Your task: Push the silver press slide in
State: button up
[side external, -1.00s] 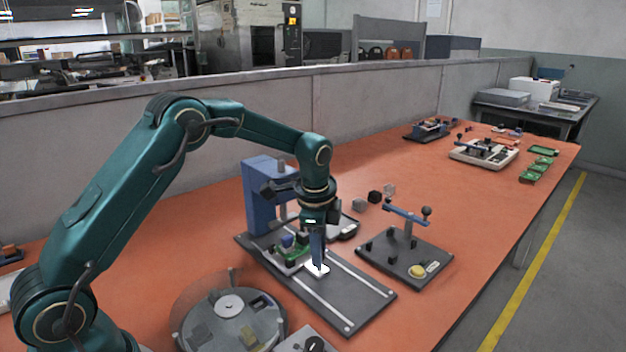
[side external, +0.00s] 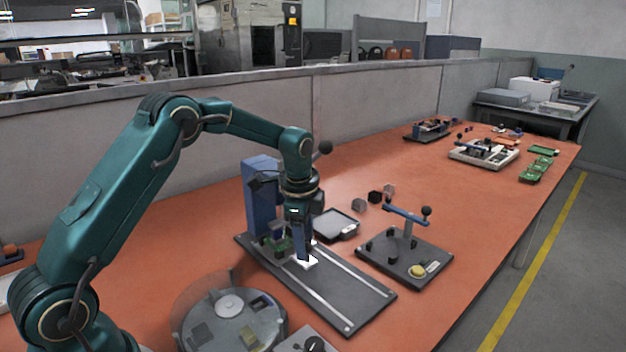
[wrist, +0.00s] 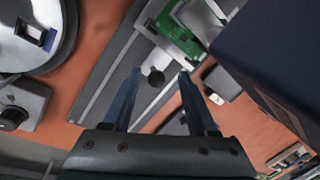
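The silver press slide (side external: 309,263) sits on the dark rail base in front of the blue press (side external: 261,185), carrying a green board (side external: 284,245). The wrist view shows the slide (wrist: 171,45), the green board (wrist: 180,28) and a dark round knob (wrist: 156,77) at the slide's outer end. My gripper (side external: 304,257) is low over the slide's outer end. In the wrist view its fingers (wrist: 160,75) are apart, one on each side of the knob in the picture, with gaps visible. Contact with the slide cannot be told. The board is partly hidden in the side view.
The rail base (side external: 345,295) is clear toward its front right. A dark tray (side external: 336,224) lies behind my gripper. A fixture with a lever (side external: 405,260) stands to the right. A round turntable (side external: 228,325) is at the front left. The blue press body (wrist: 270,50) fills the wrist view's right.

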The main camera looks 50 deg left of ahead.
jog(key=r, duration=0.3)
jog(key=s+r, duration=0.1)
jog(key=r, duration=0.1)
jog(key=shift+d, duration=0.3)
jog(key=shift+w+d+r, duration=0.1)
jog(key=shift+r, duration=0.15)
jog(key=s+d+r+n+t, duration=0.2)
jog(key=s+d+r+t, duration=0.3)
jog(key=s+r, duration=0.55)
jog(key=s+d+f+n, duration=0.2)
jog(key=s+n, duration=0.2)
jog(key=s, duration=0.1)
jog(key=s+d+f+n+g+h, duration=0.1)
jog(key=s+d+f+n, duration=0.1)
jog(key=s+n, duration=0.3)
jog(key=shift+s+f, duration=0.4)
jog(key=shift+s, duration=0.4)
